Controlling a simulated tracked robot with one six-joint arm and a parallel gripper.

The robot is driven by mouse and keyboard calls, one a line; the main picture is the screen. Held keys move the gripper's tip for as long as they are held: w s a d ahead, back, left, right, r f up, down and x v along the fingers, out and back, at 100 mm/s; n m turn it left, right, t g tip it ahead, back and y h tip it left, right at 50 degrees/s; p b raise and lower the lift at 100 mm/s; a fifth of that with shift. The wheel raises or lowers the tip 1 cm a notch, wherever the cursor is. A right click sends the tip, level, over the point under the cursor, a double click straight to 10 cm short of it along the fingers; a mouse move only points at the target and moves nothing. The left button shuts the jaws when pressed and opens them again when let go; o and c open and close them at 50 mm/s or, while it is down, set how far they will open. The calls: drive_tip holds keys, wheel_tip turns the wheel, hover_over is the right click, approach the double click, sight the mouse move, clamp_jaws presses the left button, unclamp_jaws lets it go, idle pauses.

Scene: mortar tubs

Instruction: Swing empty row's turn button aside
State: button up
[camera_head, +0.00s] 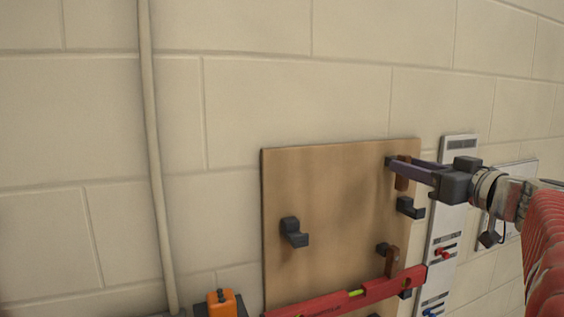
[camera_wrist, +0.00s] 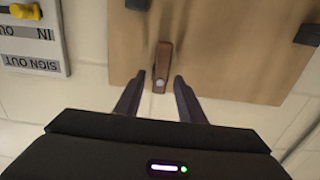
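The upper row of the wooden board (camera_head: 335,190) is empty, with a black hook (camera_head: 293,232) at left and another black hook (camera_head: 408,208) at right. A brown turn button (camera_head: 402,180) sits upright above the right hook. My gripper (camera_head: 393,162) is at this button in the head view and partly hides it. In the wrist view, my gripper (camera_wrist: 160,76) is open, with the turn button (camera_wrist: 163,62) between its fingertips. Gaps show on both sides, and a round pale pivot is at its near end.
A red spirit level (camera_head: 340,300) lies across the lower row, with another turn button (camera_head: 391,262) there. A sign-out panel (camera_wrist: 35,45) is beside the board. An orange object (camera_head: 222,303) and a vertical pipe (camera_head: 152,150) are at left.

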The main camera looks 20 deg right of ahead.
clamp_jaws()
drive_tip(key=shift+d, duration=0.1)
drive_tip(key=shift+m, duration=0.4)
drive_tip(key=shift+d+f+m, duration=0.1)
drive_tip(key=shift+m, duration=4.2)
drive_tip(key=shift+f+m, duration=0.1)
drive_tip(key=shift+m, duration=4.2)
